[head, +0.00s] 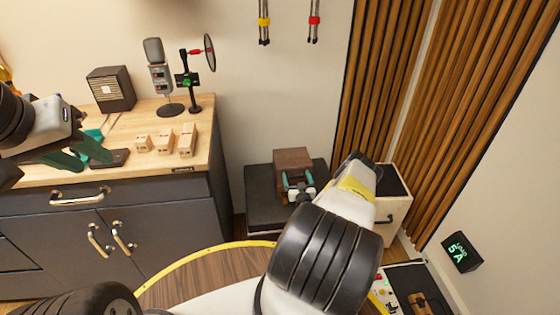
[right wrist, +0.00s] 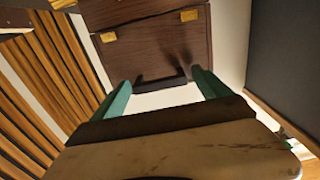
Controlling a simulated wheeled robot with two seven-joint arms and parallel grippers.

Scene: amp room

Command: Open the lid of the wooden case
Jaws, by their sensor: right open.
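The wooden case (head: 293,158) is a brown box on a dark box by the wall, and its lid looks closed. In the right wrist view the case (right wrist: 150,50) shows a seam, two brass fittings and a dark bar (right wrist: 163,80) on its near side. My right gripper (head: 298,186) is at the near side of the case. Its teal fingers are apart, one to each side of the dark bar, with nothing clearly gripped; contact cannot be told. My left gripper (head: 84,154) hangs over the desk at the left, its green fingers apart and empty.
The dark box (head: 262,205) bears the case. A cream cabinet (head: 392,220) stands to its right, before wooden slats (head: 385,80). The desk (head: 205,150) at left carries wooden blocks (head: 165,140), a microphone (head: 155,65) and a speaker (head: 111,88). A round wooden table (head: 205,275) is in front.

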